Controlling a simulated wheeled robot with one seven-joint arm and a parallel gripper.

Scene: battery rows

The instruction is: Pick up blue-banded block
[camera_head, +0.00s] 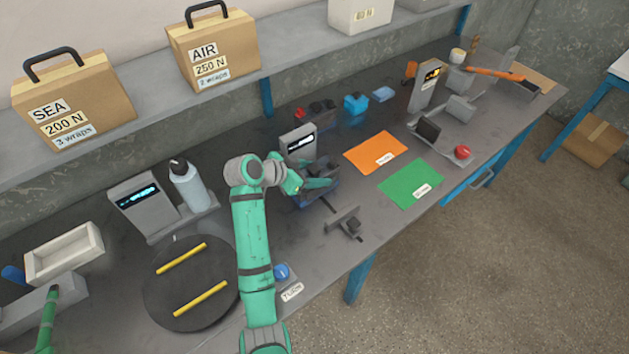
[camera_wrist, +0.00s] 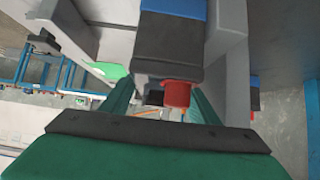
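A dark block with a blue band (camera_wrist: 174,10) and a red knob on its near end fills the upper middle of the wrist view. I take it to be the blue-banded block. My gripper (camera_wrist: 163,102) has its two green fingers reaching up to the block's near end, one on each side of the red knob. Whether they touch or grip the block cannot be told. In the head view my gripper (camera_head: 320,181) is low at the bench, in front of a grey device with a display (camera_head: 298,143). My gripper hides much of what is there.
Grey walls (camera_wrist: 230,60) stand close beside the block in the wrist view. An orange mat (camera_head: 375,150) and a green mat (camera_head: 405,184) lie to the right. A dark turntable with yellow bars (camera_head: 190,315) and a bottle (camera_head: 187,185) stand left. A small grey fixture (camera_head: 345,222) is in front.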

